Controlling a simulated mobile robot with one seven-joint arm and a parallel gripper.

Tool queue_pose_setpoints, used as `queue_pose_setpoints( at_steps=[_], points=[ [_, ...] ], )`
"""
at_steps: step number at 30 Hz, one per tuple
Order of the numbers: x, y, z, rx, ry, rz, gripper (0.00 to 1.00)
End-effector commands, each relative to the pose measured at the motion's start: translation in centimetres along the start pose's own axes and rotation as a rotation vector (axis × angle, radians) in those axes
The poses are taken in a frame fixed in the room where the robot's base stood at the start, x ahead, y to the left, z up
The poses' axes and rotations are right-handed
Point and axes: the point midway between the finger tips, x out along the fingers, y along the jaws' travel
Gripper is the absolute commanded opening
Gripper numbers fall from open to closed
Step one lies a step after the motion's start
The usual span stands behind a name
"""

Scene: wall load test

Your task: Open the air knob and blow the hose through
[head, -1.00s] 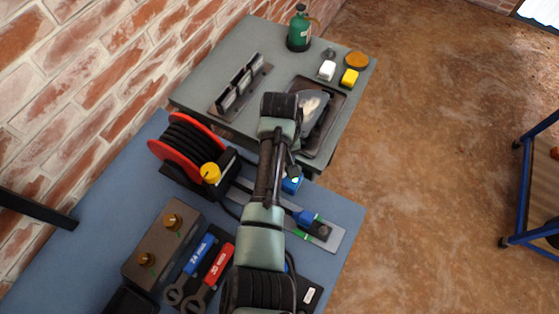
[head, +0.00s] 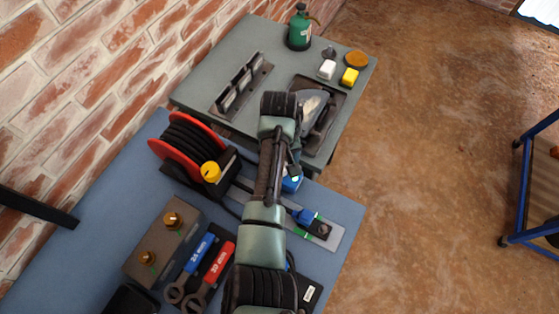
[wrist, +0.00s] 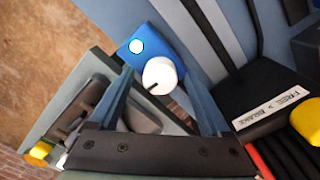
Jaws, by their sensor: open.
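A white round knob (wrist: 160,75) with a black pointer mark sits on a blue box (wrist: 138,47) with a lit pale button. The blue box shows in the head view (head: 291,184), partly behind my arm. In the wrist view my gripper (wrist: 161,88) is open, its two fingers on either side of the white knob; I cannot tell whether they touch it. In the head view the fingers are hidden by my arm. The black hose (head: 188,140) is coiled on a red reel (head: 163,150). A yellow knob (head: 210,172) stands beside the reel, near a "FREE > BRAKE" label (wrist: 272,108).
A blue and a red wrench (head: 218,264) lie beside a box with brass fittings (head: 160,238). A blue clamp-like part (head: 303,216) sits on a grey strip. The grey table (head: 205,85) holds a dark tray (head: 322,140), a rack and a green bottle (head: 299,30).

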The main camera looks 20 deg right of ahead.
Motion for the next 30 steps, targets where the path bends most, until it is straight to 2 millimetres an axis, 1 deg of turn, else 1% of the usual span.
queue_pose_setpoints(
  at_steps=[2, 5, 8, 15, 21, 25, 30],
  points=[
    [-0.2, 0.0, 0.0, 0.0, 0.0, 0.0, 0.81],
    [-1.2, 0.1, -0.1, 0.001, 0.002, 0.001, 0.81],
    [-2.9, 0.0, -0.1, 0.0, 0.003, 0.002, 0.81],
    [-8.3, 0.1, -0.1, 0.001, 0.006, 0.001, 0.81],
    [-11.7, 0.0, -0.1, 0.001, 0.003, 0.001, 0.81],
    [-12.7, 0.0, 0.0, 0.001, 0.001, 0.001, 0.81],
    [-13.0, 0.0, 0.0, 0.0, 0.0, 0.0, 0.81]
  ],
)
